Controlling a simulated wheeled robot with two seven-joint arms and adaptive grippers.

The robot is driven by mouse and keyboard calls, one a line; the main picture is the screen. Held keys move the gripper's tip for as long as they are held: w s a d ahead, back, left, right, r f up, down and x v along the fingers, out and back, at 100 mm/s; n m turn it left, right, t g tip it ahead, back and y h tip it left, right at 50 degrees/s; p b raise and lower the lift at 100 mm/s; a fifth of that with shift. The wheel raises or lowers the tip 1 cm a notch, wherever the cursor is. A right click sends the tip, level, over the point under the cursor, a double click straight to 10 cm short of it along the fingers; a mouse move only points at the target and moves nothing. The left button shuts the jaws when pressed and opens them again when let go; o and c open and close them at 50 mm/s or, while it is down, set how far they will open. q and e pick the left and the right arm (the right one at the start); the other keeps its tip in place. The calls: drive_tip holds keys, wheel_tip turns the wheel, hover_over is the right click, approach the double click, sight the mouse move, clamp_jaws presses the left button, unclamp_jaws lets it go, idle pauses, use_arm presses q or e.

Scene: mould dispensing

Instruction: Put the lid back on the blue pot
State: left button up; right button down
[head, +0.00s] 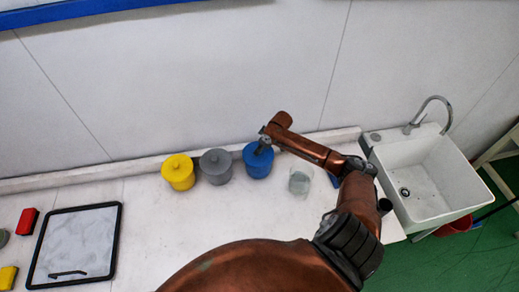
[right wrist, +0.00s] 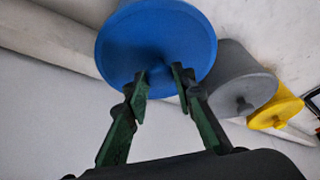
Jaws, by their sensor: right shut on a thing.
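The blue pot (head: 258,170) stands near the back of the bench, right of the grey pot. Its round blue lid (right wrist: 155,35) fills the top of the right wrist view and is at the pot's mouth in the head view. My right gripper (head: 262,149) is over the pot from above. Its two fingers (right wrist: 163,78) are shut on the lid's knob, which is mostly hidden between them. I cannot tell whether the lid rests fully on the rim or sits just above it. My left gripper is not in view.
A lidded grey pot (head: 215,168) and a lidded yellow pot (head: 179,173) stand left of the blue pot. A clear beaker (head: 300,180) stands close on its right. A black-rimmed tray (head: 119,222) lies at left, a sink (head: 445,195) at right. The wall is close behind.

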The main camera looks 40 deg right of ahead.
drive_tip(key=c, duration=1.5)
unclamp_jaws()
drive_tip(key=shift+c, duration=0.2)
drive_tip(key=shift+o, duration=0.7)
drive_tip(key=o, duration=0.3)
drive_tip(key=shift+r+p, duration=1.35)
drive_tip(key=shift+p, duration=0.1)
drive_tip(key=shift+r+p, duration=0.3)
drive_tip(key=shift+r, duration=1.85)
